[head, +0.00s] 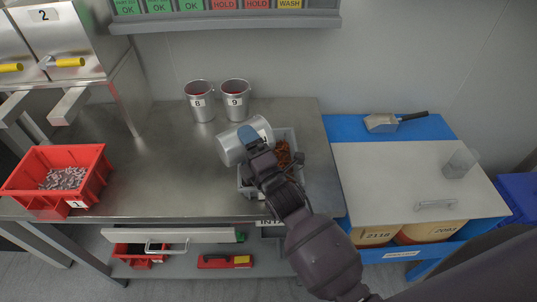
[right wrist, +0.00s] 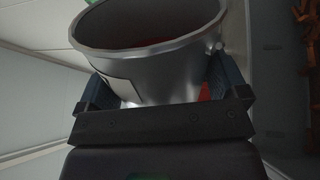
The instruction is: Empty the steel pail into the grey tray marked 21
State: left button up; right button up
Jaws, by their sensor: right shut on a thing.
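A steel pail (head: 232,149) is tilted far over on its side, held up beside and partly over the grey tray (head: 292,133). My right gripper (head: 249,138) is shut on the pail. In the right wrist view the pail (right wrist: 165,62) sits between the blue fingers, with a reddish inside showing below its rim. The tray holds rusty-brown pieces (head: 283,152), and similar pieces (right wrist: 305,25) show at the right edge of the wrist view. My arm covers much of the tray, and I cannot read its number. My left gripper is not in view.
Two pails marked 8 (head: 203,113) and 9 (head: 236,111) stand at the back of the steel bench (head: 150,165). A red bin marked 1 (head: 85,187) is at the left.

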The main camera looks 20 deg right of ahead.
jog(key=shift+d+f+m, duration=0.2)
jog(key=shift+d+m, duration=0.1)
jog(key=shift+m, duration=0.6)
jog(key=shift+w+d+r+m+h+p, duration=0.15)
jog(key=shift+d+r+m+h+p, duration=0.2)
jog(key=shift+m+p, duration=0.55)
dwell(0.7)
jog(key=shift+d+r+m+p, duration=0.2)
jog(key=shift+r+m+p, duration=0.1)
jog(key=shift+r+m, duration=0.1)
